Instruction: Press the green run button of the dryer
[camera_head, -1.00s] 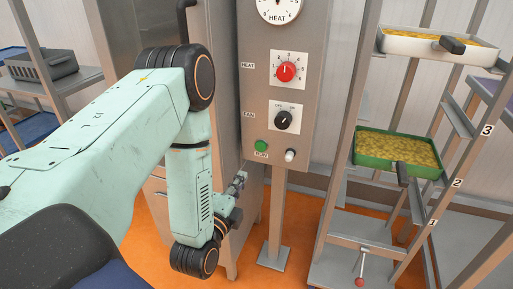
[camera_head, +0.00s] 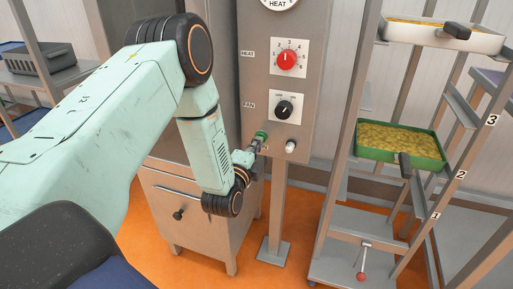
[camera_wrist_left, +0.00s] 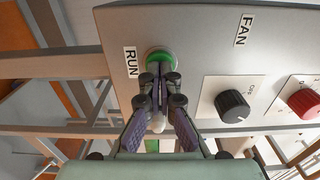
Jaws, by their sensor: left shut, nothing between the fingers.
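The green run button (camera_head: 261,135) sits low on the grey dryer control panel (camera_head: 307,87), under the fan knob. In the left wrist view the green button (camera_wrist_left: 158,56) is beside the RUN label (camera_wrist_left: 131,62). My left gripper (camera_head: 257,143) is shut and empty, with its fingertips at the button. In the left wrist view the closed fingertips (camera_wrist_left: 157,70) overlap the button's lower part; they look to be on it or very close, and I cannot tell whether it is pushed in. My right gripper is not in view.
The black fan knob (camera_head: 284,108), red heat knob (camera_head: 286,58) and a white knob (camera_head: 291,146) are on the same panel. A rack at the right holds a green tray (camera_head: 400,161) and a white tray (camera_head: 400,39) of yellow pieces.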

